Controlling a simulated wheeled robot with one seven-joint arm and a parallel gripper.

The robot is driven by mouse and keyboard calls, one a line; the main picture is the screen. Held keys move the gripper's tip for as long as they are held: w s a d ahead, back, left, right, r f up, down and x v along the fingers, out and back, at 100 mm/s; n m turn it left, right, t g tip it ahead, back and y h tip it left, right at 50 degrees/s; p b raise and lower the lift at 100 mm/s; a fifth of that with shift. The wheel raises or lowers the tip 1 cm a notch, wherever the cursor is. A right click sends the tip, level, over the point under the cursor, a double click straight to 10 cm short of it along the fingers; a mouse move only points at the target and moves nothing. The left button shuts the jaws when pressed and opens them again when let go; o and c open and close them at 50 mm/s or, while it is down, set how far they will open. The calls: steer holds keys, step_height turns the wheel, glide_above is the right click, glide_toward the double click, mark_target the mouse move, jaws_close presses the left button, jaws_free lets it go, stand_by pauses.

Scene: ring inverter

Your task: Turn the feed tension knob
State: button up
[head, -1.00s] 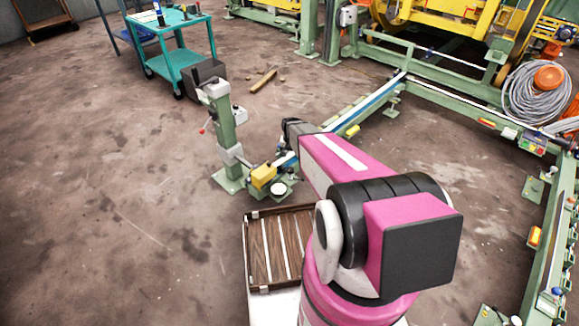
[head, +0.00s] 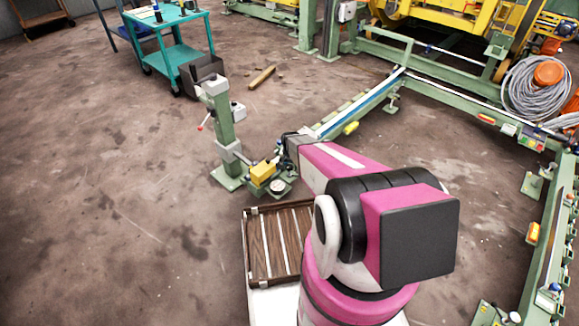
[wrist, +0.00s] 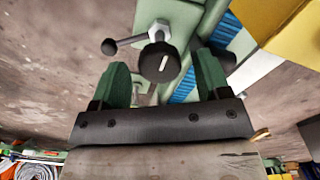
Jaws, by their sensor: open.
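In the wrist view, a black round knob (wrist: 159,63) with a white pointer line sits on a bolt fixing of the green machine. It shows between the two green fingers of my gripper (wrist: 163,78), beyond their tips or about level with them; I cannot tell the exact depth. My gripper is open, and I see no finger touching the knob. A lever with a dark ball end (wrist: 110,46) sticks out left of it. In the head view my gripper (head: 284,152) is beside the machine's low end, and the knob cannot be made out there.
A yellow block (head: 263,171) and a white round dial (head: 278,186) sit by the green post (head: 224,130). The yellow block also shows at upper right in the wrist view (wrist: 285,30). A slatted brown tray (head: 262,250) is in front. The floor at left is clear.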

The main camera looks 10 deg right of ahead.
steer(key=shift+f, duration=0.3)
steer(key=c, duration=0.9)
steer(key=shift+c, duration=0.2)
steer(key=n, duration=0.6)
steer(key=shift+n, duration=0.3)
steer(key=n, duration=0.5)
steer(key=shift+n, duration=0.4)
